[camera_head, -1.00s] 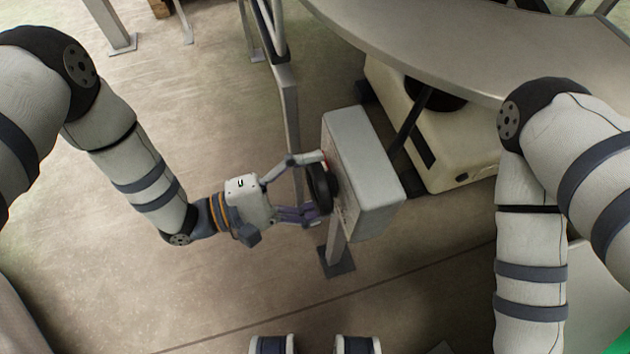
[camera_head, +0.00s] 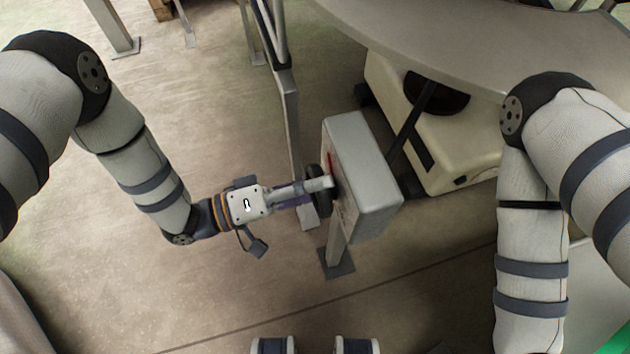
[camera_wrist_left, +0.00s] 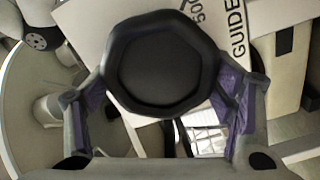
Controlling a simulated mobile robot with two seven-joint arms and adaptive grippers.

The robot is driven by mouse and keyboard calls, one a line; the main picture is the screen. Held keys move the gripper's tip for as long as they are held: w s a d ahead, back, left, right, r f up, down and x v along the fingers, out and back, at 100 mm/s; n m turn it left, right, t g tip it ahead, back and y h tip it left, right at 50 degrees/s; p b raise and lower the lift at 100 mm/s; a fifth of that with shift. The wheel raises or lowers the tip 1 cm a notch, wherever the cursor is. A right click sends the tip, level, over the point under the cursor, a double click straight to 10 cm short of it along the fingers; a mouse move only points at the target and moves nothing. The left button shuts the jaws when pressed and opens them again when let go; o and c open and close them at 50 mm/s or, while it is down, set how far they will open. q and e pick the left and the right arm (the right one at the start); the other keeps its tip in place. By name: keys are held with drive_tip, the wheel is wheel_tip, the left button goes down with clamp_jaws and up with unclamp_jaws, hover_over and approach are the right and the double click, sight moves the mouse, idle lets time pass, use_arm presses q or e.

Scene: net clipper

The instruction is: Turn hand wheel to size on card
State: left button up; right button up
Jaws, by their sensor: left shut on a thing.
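The black hand wheel (camera_head: 317,190) is on the left face of a grey box (camera_head: 364,170) on a post. It also shows large in the left wrist view (camera_wrist_left: 160,63). My left gripper (camera_head: 322,186) is shut on the wheel, with its purple-padded fingers at either side of the rim (camera_wrist_left: 158,100). Behind the wheel, a pale panel (camera_wrist_left: 85,22) carries the printed word "GUIDE" and part of a number. A small red mark (camera_head: 330,163) shows on the box beside the wheel. I cannot make out a size card. My right gripper is out of view.
A curved grey metal surface (camera_head: 450,45) spans the upper right. A cream machine housing (camera_head: 455,150) stands behind the box. Metal posts (camera_head: 292,120) stand behind the left gripper. The floor at lower left is clear.

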use_arm(q)
drive_tip(key=shift+r+m, duration=0.1)
drive_tip(key=shift+m, duration=0.8)
drive_tip(key=o, duration=1.1)
drive_tip(key=shift+d, duration=0.1)
drive_tip(key=shift+o, duration=0.2)
drive_tip(key=shift+s, duration=0.1)
drive_tip(key=v, duration=1.2)
